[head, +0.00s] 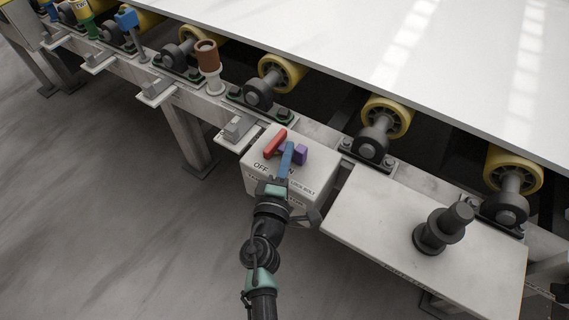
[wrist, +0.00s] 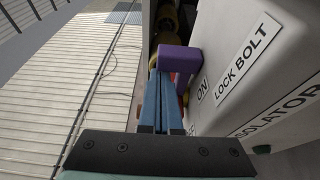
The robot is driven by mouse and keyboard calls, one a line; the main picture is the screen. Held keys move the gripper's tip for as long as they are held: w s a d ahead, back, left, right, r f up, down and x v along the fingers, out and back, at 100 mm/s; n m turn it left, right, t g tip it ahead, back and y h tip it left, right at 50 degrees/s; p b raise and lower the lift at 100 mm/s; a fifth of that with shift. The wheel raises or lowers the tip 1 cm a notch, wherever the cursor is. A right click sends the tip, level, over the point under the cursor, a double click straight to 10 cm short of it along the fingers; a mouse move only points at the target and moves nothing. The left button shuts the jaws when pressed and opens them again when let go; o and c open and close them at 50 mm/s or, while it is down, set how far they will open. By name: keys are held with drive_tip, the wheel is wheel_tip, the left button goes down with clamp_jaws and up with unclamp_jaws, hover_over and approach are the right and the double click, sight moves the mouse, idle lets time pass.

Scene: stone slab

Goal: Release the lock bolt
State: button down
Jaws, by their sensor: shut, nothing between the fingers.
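The pale isolator box (head: 262,180) carries the words OFF and ON and a LOCK BOLT label, also readable on the box in the wrist view (wrist: 228,95). A purple bolt (head: 301,155) stands on its top, near the LOCK BOLT label. A red handle (head: 275,143) lies on the OFF side. My gripper (head: 288,147) has its blue fingers shut and empty, between the red handle and the purple bolt. In the wrist view the closed fingers (wrist: 160,78) point at the purple bolt (wrist: 179,60), right beside it. I cannot tell whether they touch. The red handle is mostly hidden there.
A conveyor frame with yellow rollers (head: 386,118) runs behind the box under a large white slab (head: 400,50). A flat plate with a dark knob (head: 443,228) lies to the right. A brown-capped post (head: 209,68) stands to the left. The floor in front is clear.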

drive_tip(key=shift+w+d, duration=0.1)
idle(0.3)
drive_tip(key=shift+s+d+b, duration=0.25)
drive_tip(key=shift+s+d, duration=0.1)
drive_tip(key=shift+d, duration=0.35)
drive_tip(key=shift+s+d+b, duration=0.2)
drive_tip(key=shift+s+d, duration=0.2)
drive_tip(key=shift+d, duration=0.25)
drive_tip(key=shift+s+d+b, duration=0.25)
drive_tip(key=shift+s+d, duration=0.1)
drive_tip(key=shift+d, duration=0.35)
